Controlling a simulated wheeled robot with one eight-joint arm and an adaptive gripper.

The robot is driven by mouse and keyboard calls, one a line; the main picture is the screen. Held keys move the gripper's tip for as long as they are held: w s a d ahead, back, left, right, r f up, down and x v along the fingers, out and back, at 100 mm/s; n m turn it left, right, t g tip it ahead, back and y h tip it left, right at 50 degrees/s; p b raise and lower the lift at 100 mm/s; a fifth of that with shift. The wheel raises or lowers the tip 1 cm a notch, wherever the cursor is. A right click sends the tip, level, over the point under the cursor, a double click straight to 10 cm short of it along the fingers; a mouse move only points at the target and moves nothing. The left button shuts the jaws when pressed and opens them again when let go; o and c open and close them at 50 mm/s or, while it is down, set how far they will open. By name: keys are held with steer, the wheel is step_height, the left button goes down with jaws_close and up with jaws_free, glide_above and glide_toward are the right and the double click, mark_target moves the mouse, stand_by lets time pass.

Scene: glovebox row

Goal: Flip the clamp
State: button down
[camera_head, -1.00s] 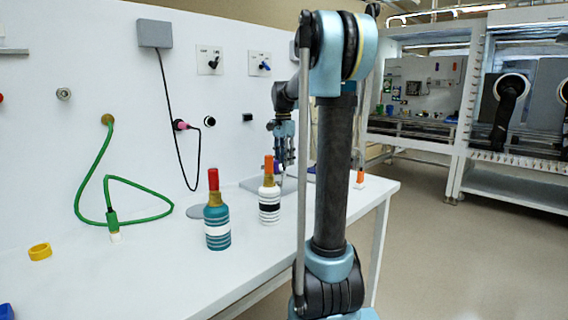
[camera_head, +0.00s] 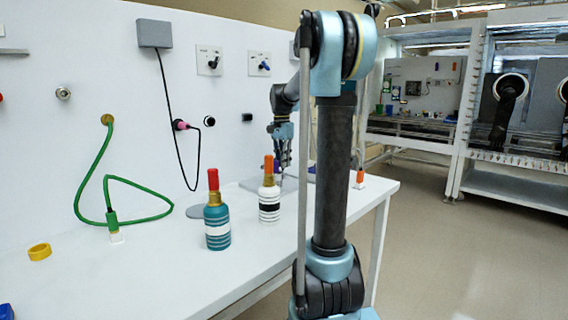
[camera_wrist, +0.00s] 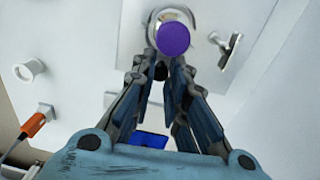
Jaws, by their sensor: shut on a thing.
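In the wrist view a purple round cap (camera_wrist: 173,38) sits in a pale metal ring fitting, which I take to be the clamp (camera_wrist: 154,19). My gripper (camera_wrist: 162,74) has its fingertips close together just below the cap, with a small dark piece between them. It is shut on that piece, which seems to be part of the clamp; the fingers hide most of it. In the head view my gripper (camera_head: 280,165) points down over the far end of the bench, behind the white bottle. The clamp is not clear there.
A teal bottle (camera_head: 217,228) and a white striped bottle (camera_head: 269,206) stand on the bench (camera_head: 130,275). A green hose (camera_head: 92,180) and a black cable (camera_head: 167,90) hang from the wall. In the wrist view a metal lever (camera_wrist: 230,48) lies right of the cap, and an orange-tipped piece (camera_wrist: 36,122) lies left.

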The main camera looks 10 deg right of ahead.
steer(key=shift+a, duration=0.1)
steer(key=c, duration=1.6)
jaws_free()
steer(key=shift+o, duration=0.2)
steer(key=shift+r, duration=0.1)
step_height(320, 180, up, 12)
steer(key=shift+w+a+f, duration=0.2)
steer(key=shift+w, duration=0.2)
